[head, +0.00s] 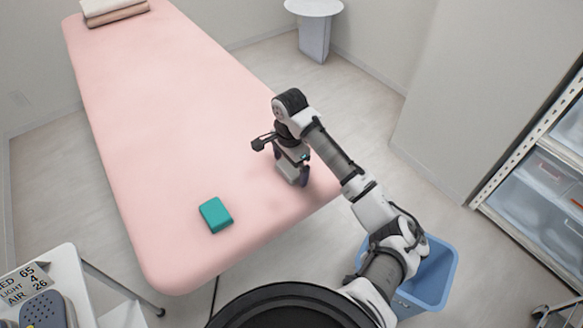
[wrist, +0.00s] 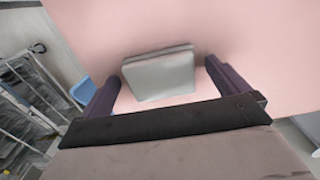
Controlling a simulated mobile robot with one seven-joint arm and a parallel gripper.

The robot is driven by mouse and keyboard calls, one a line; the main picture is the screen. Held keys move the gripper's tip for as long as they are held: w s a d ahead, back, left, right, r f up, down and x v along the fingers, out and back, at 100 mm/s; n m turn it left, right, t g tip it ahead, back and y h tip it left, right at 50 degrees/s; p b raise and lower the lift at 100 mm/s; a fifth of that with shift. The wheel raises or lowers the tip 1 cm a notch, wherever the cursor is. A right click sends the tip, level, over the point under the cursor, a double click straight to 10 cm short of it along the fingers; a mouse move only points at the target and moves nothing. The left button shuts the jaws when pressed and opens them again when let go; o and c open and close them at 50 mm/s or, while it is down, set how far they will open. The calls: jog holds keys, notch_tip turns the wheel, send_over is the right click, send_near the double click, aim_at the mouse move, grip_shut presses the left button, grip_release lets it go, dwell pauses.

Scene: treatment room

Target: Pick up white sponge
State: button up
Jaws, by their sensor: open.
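The white sponge (wrist: 160,76), a pale grey-white block, is on the pink bed (head: 165,90) near its right edge. In the wrist view it lies between the two dark fingers of my gripper (wrist: 163,70), with a visible gap to the right finger and a smaller one to the left. In the head view my gripper (head: 292,168) points down over the bed, and the sponge (head: 288,172) shows partly below it. My gripper is open and does not hold the sponge. The wrist body hides part of the near side.
A teal block (head: 215,214) lies on the bed to the left. A blue bin (head: 437,280) stands on the floor at the lower right. A white trolley (head: 62,262) is at the lower left, and shelves with clear drawers (head: 530,195) are at the right.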

jog(key=c, duration=1)
jog(key=shift+r, duration=0.15)
